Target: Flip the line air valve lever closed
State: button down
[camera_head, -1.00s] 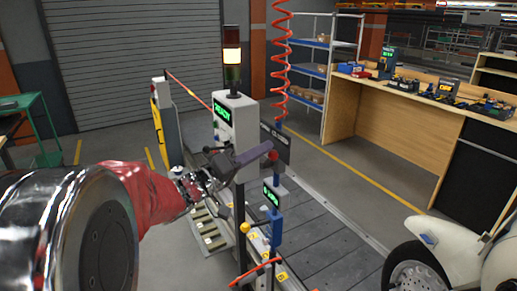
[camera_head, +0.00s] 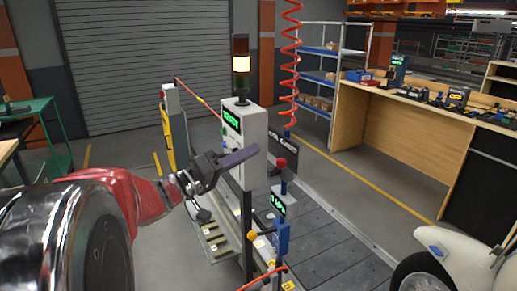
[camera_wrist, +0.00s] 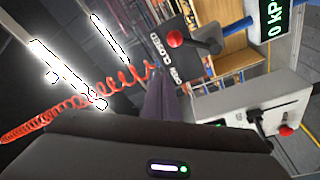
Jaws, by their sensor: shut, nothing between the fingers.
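The air valve lever shows in the wrist view as a black arm with a red knob (camera_wrist: 175,39) in front of a dark sign with lettering that seems to include "CLOSED" (camera_wrist: 163,60). In the head view the red knob (camera_head: 281,162) tops a blue post with a small green-lit display (camera_head: 278,203). The display reads 0 kPa in the wrist view (camera_wrist: 275,20). My gripper (camera_head: 256,150) is shut and empty, left of the red knob and apart from it. Its dark finger (camera_wrist: 158,100) points toward the lever in the wrist view.
A grey control cabinet (camera_head: 256,140) with a READY screen and signal tower (camera_head: 241,65) stands behind my gripper. A red coiled hose (camera_head: 290,65) hangs behind the lever. A yellow knob (camera_head: 252,236) sits below. A white vehicle body (camera_head: 470,250) is at lower right.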

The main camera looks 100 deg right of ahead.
jog(key=shift+v, duration=2)
jog(key=shift+d+f, duration=0.1)
jog(key=shift+f, duration=0.05)
